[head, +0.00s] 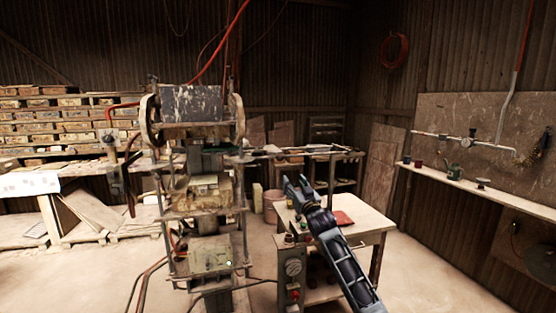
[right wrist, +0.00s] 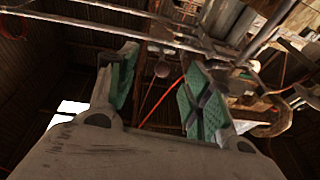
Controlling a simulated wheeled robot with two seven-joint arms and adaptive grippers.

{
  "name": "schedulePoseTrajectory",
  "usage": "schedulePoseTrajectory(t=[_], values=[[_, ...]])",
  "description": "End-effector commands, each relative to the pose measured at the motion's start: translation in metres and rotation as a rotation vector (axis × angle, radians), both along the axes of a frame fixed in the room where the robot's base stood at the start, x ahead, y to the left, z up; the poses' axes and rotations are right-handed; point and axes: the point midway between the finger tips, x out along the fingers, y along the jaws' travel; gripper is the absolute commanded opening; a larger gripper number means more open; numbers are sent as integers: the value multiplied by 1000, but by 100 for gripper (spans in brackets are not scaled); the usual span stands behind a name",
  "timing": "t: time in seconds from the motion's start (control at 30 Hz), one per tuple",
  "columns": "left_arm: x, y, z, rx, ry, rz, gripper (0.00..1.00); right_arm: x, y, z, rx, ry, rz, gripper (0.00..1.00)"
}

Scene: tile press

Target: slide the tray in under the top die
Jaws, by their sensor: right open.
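The press (head: 190,104) stands left of centre, with a worn beige block (head: 205,195) between its posts; I cannot tell for sure whether this is the top die. A flat frame of metal rails (head: 295,151) sticks out from the press to the right at mid height. I cannot make out the tray clearly on or near it. My right gripper (head: 300,188) is below these rails, right of the press. In the right wrist view its two green-padded fingers (right wrist: 160,85) are apart with nothing between them, and rails pass above. My left gripper is not in view.
A small work table (head: 365,222) with a red flat item (head: 343,218) stands under my right arm. A control box (head: 292,268) with a dial and buttons is at its left front. Shelves of tiles (head: 60,125) fill the left. The floor at right is clear.

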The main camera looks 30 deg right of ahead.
Motion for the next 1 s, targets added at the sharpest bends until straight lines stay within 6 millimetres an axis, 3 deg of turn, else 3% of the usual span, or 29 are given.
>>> schedulePoseTrajectory(t=[0.5, 1.0], values=[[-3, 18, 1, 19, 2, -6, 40, -7, 10, 25, 140, -140, 98, 51], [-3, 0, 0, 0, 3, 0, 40, -7, 10, 26, 147, -139, 99, 51]])
